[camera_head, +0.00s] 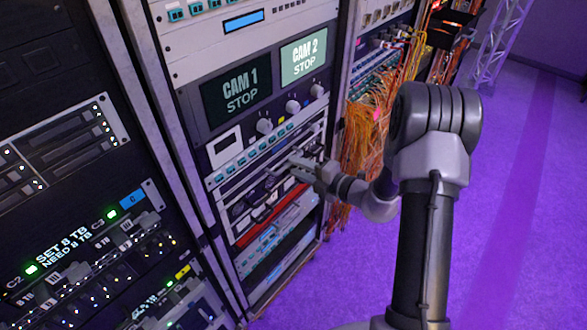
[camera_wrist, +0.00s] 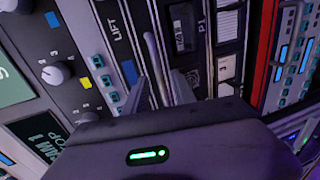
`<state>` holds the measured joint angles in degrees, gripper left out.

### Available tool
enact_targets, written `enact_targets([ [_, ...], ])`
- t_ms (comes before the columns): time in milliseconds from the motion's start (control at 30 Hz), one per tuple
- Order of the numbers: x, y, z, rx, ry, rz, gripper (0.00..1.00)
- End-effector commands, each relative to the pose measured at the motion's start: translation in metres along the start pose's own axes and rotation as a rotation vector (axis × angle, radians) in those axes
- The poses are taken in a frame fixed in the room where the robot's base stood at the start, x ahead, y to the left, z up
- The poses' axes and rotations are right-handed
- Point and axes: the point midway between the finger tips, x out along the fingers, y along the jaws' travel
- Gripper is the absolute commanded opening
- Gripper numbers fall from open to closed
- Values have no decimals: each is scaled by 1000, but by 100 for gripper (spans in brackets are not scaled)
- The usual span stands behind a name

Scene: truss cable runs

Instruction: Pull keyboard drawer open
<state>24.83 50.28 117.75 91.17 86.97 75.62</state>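The keyboard drawer (camera_wrist: 120,42) appears as a dark, narrow front marked "LIFT" in the wrist view, which shows the rack turned on its side. A slim pale handle bar (camera_wrist: 152,50) runs along it. My gripper (camera_wrist: 160,80) is at this front, its two fingers apart with the bar between them. I cannot tell whether either finger touches the bar. In the head view my gripper (camera_head: 300,165) reaches the middle rack just below the row of teal buttons and hides part of the drawer front.
Above are the CAM 1 screen (camera_head: 237,94), CAM 2 screen (camera_head: 303,57) and several knobs (camera_head: 292,106). A red-edged unit (camera_head: 272,220) lies below. Orange cables (camera_head: 362,150) hang close right of my gripper. Purple floor (camera_head: 520,190) is clear at right.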

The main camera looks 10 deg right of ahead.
Motion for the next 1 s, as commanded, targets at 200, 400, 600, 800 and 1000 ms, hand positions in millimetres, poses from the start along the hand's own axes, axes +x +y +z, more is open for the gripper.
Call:
enact_targets([
  [200, 19, 0, 0, -1, 1, 0, 32],
  [400, 20, 1, 0, -1, 0, 0, 32],
  [600, 20, 1, 0, -1, 1, 0, 2],
  [800, 20, 1, 0, -1, 1, 0, 0],
  [1000, 20, 1, 0, -2, 1, 0, 0],
])
